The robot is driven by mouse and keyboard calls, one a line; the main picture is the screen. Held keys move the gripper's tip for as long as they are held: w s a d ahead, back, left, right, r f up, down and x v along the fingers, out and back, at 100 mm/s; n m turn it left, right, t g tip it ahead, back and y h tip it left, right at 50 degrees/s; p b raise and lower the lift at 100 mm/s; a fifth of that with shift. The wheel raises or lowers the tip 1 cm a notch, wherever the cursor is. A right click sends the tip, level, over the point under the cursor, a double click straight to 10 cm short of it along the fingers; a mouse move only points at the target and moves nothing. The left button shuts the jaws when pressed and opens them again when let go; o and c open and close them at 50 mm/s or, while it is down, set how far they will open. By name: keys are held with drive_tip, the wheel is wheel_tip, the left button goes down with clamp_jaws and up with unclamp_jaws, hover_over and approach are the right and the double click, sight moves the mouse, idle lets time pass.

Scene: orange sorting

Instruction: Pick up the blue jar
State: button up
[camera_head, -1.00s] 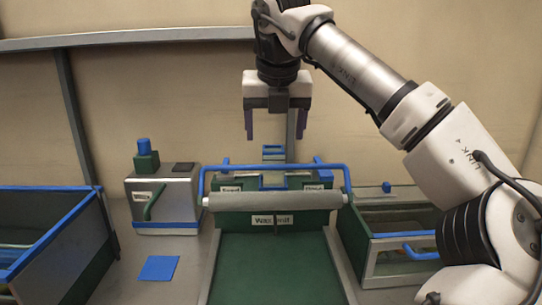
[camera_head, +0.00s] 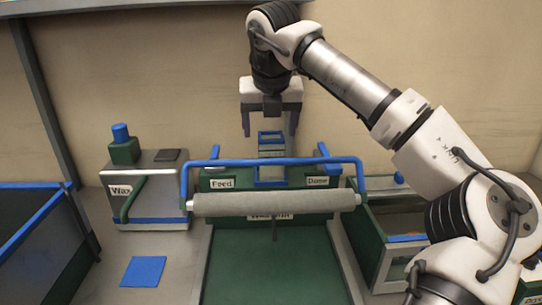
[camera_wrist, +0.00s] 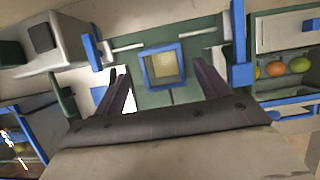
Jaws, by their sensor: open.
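No thing is plainly a jar. A blue-capped green container (camera_head: 122,150) stands on the metal box labelled "Wax" at the left. An open blue square frame (camera_head: 271,134) stands upright behind the roller, at the back of the green machine. In the wrist view, a blue square rim (camera_wrist: 165,66) with a pale inside lies between my fingers. I cannot tell which of these is the blue jar. My gripper (camera_head: 270,130) is open and empty, pointing down above the machine, with the blue frame showing between and below its fingertips. Its fingers also show in the wrist view (camera_wrist: 160,80).
A grey roller (camera_head: 275,204) under a blue bar crosses the green machine (camera_head: 270,265). A blue-edged bin (camera_head: 35,235) is at left; a flat blue square (camera_head: 143,271) lies nearby. An open bin with round fruits (camera_wrist: 277,69) is at the right. A wall stands behind.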

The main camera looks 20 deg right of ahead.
sight(270, 146)
drive_tip(key=shift+s+p+x, duration=0.15)
drive_tip(key=shift+p+x, duration=0.2)
drive_tip(key=shift+x, duration=1.2)
drive_tip(key=shift+s+p+x, duration=0.1)
drive_tip(key=shift+p+x, duration=0.25)
drive_tip(key=shift+x, duration=1.2)
drive_tip(key=shift+f, duration=0.1)
drive_tip(key=shift+d, duration=0.1)
drive_tip(key=shift+c, duration=0.4)
drive_tip(key=c, duration=1.1)
